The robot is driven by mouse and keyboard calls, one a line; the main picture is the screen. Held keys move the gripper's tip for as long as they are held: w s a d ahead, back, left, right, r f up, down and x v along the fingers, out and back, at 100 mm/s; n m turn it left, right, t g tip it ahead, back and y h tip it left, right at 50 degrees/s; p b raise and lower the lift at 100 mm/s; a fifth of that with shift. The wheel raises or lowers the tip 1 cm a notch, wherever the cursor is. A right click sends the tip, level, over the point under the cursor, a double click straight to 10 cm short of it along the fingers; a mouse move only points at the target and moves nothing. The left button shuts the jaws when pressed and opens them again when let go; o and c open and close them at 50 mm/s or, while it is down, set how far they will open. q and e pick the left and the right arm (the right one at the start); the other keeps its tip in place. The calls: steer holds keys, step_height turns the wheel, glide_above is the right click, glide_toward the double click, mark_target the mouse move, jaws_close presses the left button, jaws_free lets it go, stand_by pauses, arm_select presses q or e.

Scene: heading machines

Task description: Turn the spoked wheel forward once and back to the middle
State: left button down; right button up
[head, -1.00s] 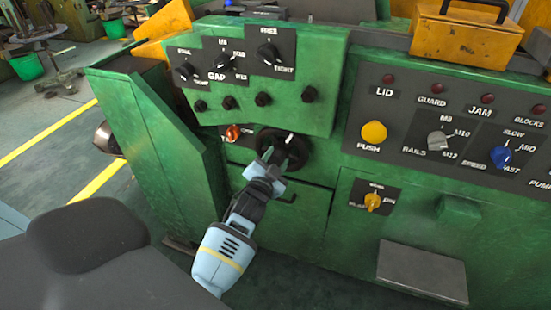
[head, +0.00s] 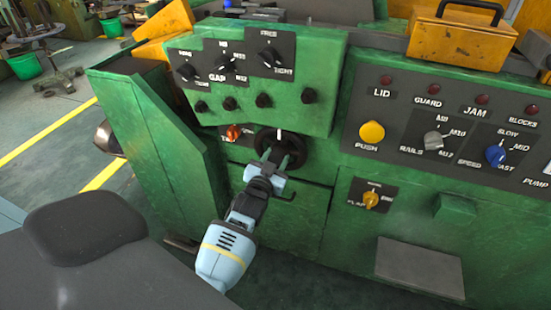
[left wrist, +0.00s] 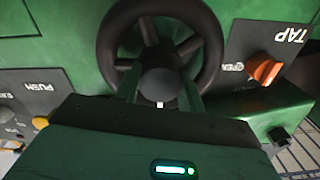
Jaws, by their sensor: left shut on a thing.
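The black spoked wheel (head: 302,150) is on the green machine front, below the knob panel. A white mark on its rim is near the top in the head view. My left gripper (head: 278,158) is at the wheel, its fingers pointing into it. In the left wrist view the wheel (left wrist: 213,50) fills the top middle, and the gripper's fingers (left wrist: 160,88) are on either side of its round hub, shut on it. The fingers and palm hide the wheel's near side there. My right gripper is not in view.
An orange TAP knob (head: 233,132) is close to the left of the wheel; it also shows in the left wrist view (left wrist: 265,70). Small black knobs (head: 264,100) are just above. A yellow knob (head: 371,199) is to the lower right. A grey ledge (head: 420,267) juts out there.

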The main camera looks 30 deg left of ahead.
arm_select(q)
steer(key=c, duration=0.9)
jaws_free()
steer(key=shift+o, duration=0.2)
steer(key=v, duration=0.8)
steer(key=shift+w, duration=0.1)
